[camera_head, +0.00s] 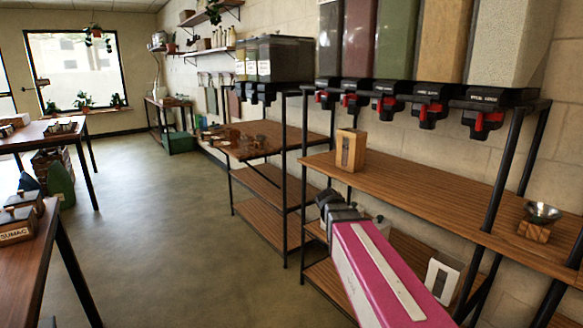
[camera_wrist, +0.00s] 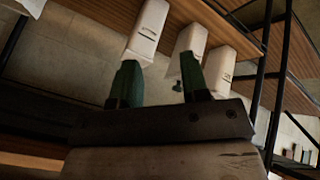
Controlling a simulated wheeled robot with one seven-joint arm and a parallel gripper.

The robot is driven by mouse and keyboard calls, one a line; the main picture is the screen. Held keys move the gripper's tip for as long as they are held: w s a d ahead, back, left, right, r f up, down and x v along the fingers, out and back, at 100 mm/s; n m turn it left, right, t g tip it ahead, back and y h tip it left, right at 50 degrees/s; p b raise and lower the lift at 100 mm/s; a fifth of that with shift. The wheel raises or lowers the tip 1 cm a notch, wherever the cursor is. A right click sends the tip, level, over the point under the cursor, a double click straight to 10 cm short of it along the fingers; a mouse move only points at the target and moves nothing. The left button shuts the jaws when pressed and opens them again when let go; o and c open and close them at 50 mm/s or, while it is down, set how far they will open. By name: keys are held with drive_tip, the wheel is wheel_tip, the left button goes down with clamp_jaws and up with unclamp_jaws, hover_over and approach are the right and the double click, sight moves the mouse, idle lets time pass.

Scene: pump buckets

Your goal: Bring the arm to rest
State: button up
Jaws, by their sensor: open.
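My arm (camera_head: 375,275) shows as a pink link with a pale strip, reaching up from the bottom of the head view, in front of the lower shelves on the right. Its dark far end is beside the edge of the wooden shelf; the fingers cannot be made out there. In the wrist view my gripper (camera_wrist: 160,75) has two green fingers standing apart, with nothing held between them. White containers (camera_wrist: 190,48) stand beyond the fingertips, apart from them as far as I can tell.
A wooden shelf (camera_head: 430,205) bears a wooden block holder (camera_head: 350,150) and a small metal bowl (camera_head: 543,212) under several dispensers (camera_head: 428,105). A white container (camera_head: 443,275) sits lower, close to my arm. Open floor (camera_head: 170,230) lies left; a table (camera_head: 35,240) edges it.

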drive_tip(key=s+a+f+n+g+y, duration=0.1)
drive_tip(key=s+f+y, duration=0.4)
drive_tip(key=s+f, duration=0.9)
drive_tip(key=shift+s+f+n+g, duration=0.25)
drive_tip(key=shift+s+n+g, duration=0.5)
drive_tip(key=shift+g, duration=0.45)
